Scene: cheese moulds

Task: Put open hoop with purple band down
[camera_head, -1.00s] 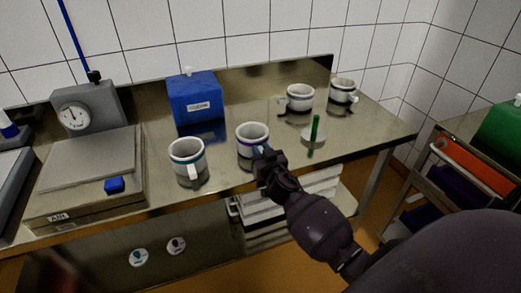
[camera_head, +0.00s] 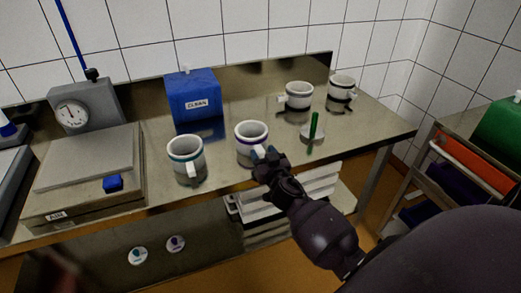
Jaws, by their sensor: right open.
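The open hoop with a purple band (camera_head: 248,149) stands upright on the steel table, in the middle of the head view. It is a white, open-topped, cup-like mould with a handle on its right front side. My right gripper (camera_head: 263,158) is open at that handle, coming in from the lower right. The fingers partly hide the handle, and I cannot tell whether they touch it.
A teal-banded hoop (camera_head: 186,160) stands to the left. Two dark-banded hoops (camera_head: 298,96) (camera_head: 341,94) stand at the back right, near a green-handled tool (camera_head: 313,127). A blue container (camera_head: 193,97) stands behind. A scale (camera_head: 84,162) fills the table's left.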

